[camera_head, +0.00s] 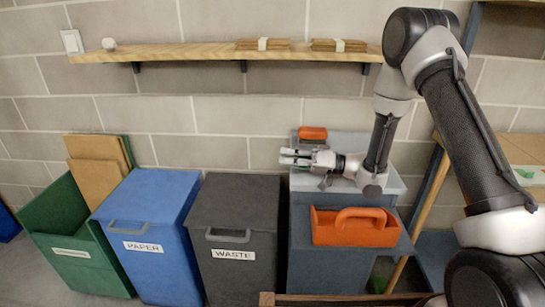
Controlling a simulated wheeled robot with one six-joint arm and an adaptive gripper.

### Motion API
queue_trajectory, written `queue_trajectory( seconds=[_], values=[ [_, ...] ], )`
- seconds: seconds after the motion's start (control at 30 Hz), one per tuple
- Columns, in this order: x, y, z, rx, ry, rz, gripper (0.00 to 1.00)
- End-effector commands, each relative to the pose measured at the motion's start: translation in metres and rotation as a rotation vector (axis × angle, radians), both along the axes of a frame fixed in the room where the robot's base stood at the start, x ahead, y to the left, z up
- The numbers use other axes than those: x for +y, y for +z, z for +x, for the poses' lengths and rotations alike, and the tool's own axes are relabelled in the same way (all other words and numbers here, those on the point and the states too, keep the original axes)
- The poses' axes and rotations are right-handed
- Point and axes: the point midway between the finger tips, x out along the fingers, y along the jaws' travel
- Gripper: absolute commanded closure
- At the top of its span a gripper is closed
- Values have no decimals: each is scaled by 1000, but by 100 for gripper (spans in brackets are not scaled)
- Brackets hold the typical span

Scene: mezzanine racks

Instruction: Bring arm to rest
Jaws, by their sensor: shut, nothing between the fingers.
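My arm comes in from the right side of the head view, rises to a bent elbow near the top and drops to the wrist. My gripper (296,157) points left, over the left edge of the grey-blue stepped unit (333,270). Its fingers are shut with nothing held. The gripper is small in the picture, and it is hard to tell how far above the unit's upper surface it is.
An orange tote (355,229) sits on the unit's lower step, and an orange item (312,133) stands behind the wrist. Bins marked WASTE (232,235) and PAPER (150,225) and a green bin (75,245) stand left. A wooden shelf (200,52) runs above.

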Motion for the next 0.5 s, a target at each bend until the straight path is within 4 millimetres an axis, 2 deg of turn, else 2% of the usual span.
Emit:
queue_trajectory(
  seconds=[0.17, 0.27, 0.33, 0.43, 0.5],
  values=[
    [-14, 1, 4, -18, -14, -23, 100],
    [-22, 13, 21, -94, -77, -122, 100],
    [-35, 27, 41, -176, -161, -244, 100],
    [-73, 57, 72, -295, -321, -465, 100],
    [-109, 82, 87, -349, -439, -623, 100]
  ],
)
